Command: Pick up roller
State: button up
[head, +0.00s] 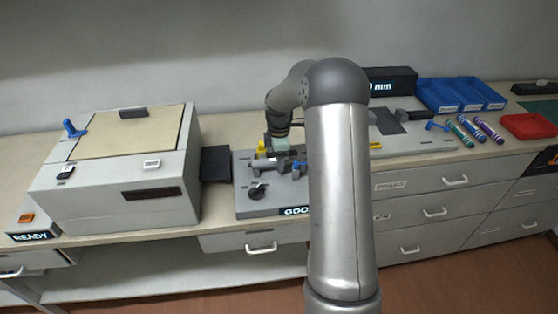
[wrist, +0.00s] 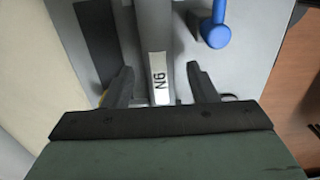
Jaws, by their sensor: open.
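My gripper (head: 281,148) hangs over the grey fixture (head: 245,208) left of my arm in the head view. In the wrist view its two dark fingers (wrist: 160,88) are apart, one on each side of a grey bar (wrist: 154,35) labelled NG. The fingers are not closed on anything. A small grey cylindrical part (head: 264,163) lies on the fixture by the gripper; I cannot tell if it is the roller. My arm hides part of the fixture.
A grey box machine (head: 122,200) with a blue lever stands at left. A blue-knobbed handle (wrist: 216,32) is close to the right finger in the wrist view. Blue bins (head: 440,97) and a red tray (head: 527,126) are at right. Drawers are below the bench.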

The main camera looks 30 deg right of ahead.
jog(key=c, duration=1.1)
